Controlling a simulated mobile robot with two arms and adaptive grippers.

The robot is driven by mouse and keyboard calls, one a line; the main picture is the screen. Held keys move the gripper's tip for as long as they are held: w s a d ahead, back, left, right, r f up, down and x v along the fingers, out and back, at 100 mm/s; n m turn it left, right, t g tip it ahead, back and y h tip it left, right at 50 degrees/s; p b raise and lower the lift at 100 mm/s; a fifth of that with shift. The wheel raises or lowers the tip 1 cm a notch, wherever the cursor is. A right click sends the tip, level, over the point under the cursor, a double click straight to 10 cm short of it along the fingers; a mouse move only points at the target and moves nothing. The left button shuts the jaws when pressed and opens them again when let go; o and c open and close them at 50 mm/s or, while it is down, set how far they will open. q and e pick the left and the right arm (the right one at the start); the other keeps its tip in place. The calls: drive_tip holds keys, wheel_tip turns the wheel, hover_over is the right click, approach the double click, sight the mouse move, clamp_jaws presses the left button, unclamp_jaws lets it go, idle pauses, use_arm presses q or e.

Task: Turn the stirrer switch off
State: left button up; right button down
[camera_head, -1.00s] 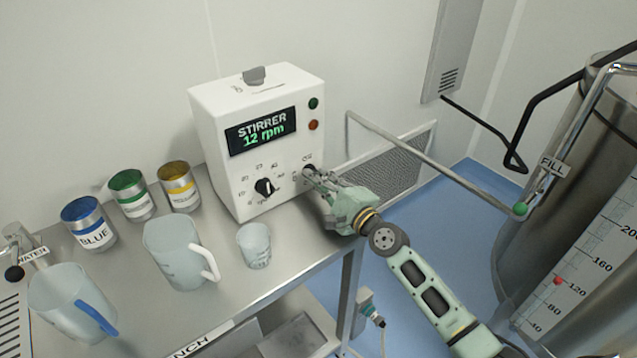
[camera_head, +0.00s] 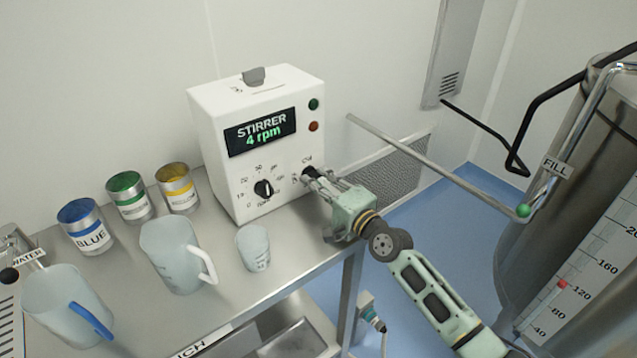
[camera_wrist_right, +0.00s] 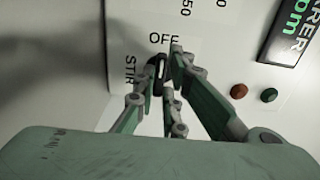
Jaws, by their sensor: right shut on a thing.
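The white stirrer box (camera_head: 240,185) stands on the bench. Its display (camera_head: 260,132) reads "STIRRER 4 rpm". The black stirrer switch (camera_wrist_right: 160,72) is at the lower right of the front panel, between the labels "OFF" and "STIR" in the right wrist view. My right gripper (camera_head: 310,174) reaches it from the right and is shut on the switch; it also shows in the right wrist view (camera_wrist_right: 166,70). The fingers hide part of the switch in the head view. A black speed knob (camera_head: 264,188) sits to its left. My left gripper is not in view.
Blue, green and yellow tins (camera_head: 131,197), two jugs (camera_head: 172,255) and a small cup (camera_head: 254,248) stand on the bench (camera_head: 215,300) to the left. A large steel tank (camera_head: 590,180) stands at the right. A metal pipe (camera_head: 430,163) runs behind my right arm.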

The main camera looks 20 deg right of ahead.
drive_tip(key=shift+f, duration=0.2)
drive_tip(key=c, duration=1.8)
unclamp_jaws()
drive_tip(key=shift+s+r, duration=0.1)
drive_tip(key=shift+c, duration=0.2)
drive_tip(key=v, duration=1.2)
drive_tip(key=shift+r, duration=0.1)
